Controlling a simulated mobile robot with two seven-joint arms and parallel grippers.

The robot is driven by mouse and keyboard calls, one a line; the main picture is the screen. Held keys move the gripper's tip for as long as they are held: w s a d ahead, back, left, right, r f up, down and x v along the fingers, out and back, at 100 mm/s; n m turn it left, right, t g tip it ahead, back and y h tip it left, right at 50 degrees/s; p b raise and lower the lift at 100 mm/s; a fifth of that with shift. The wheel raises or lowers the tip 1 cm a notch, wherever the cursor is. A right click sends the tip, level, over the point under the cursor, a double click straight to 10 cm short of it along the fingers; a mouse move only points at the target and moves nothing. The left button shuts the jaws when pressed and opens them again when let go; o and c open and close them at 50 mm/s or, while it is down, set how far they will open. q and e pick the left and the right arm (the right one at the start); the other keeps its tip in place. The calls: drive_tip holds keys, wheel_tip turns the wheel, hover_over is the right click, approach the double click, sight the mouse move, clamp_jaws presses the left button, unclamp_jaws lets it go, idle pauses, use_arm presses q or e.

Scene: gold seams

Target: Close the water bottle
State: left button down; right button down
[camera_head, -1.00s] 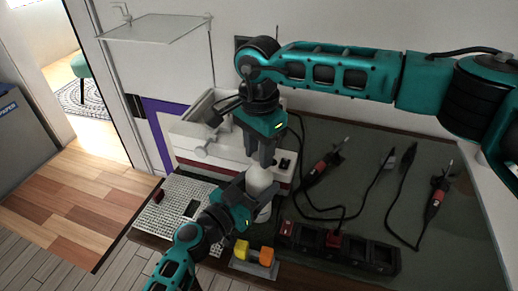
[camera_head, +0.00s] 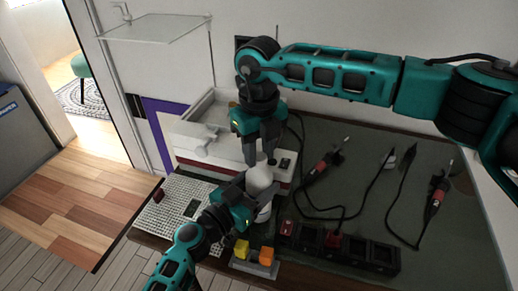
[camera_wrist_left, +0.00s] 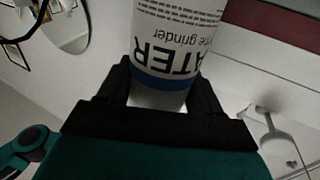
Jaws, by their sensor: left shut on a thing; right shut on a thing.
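The water bottle (camera_head: 263,182) is white and stands upright near the front of the bench. In the left wrist view it (camera_wrist_left: 172,40) shows upside-down print, "WATER", and a blue band. My left gripper (camera_head: 250,197) is shut around the bottle's side; its fingers (camera_wrist_left: 160,80) flank the bottle in the wrist view. My right gripper (camera_head: 261,161) points straight down from above, its fingertips at the bottle's top. It is shut on what looks like the cap, mostly hidden between the fingers.
A white machine with a tray (camera_head: 212,125) stands just behind the bottle. A perforated mat (camera_head: 165,215) is to the left. Yellow and orange blocks (camera_head: 254,254) and a black rack (camera_head: 350,250) are in front. Corded tools (camera_head: 325,165) lie on the right.

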drive_tip(key=c, duration=0.7)
unclamp_jaws()
drive_tip(key=shift+o, duration=0.2)
drive_tip(key=shift+r, duration=0.1)
wheel_tip(320, 180, up, 12)
use_arm(q)
drive_tip(key=shift+c, duration=0.5)
unclamp_jaws()
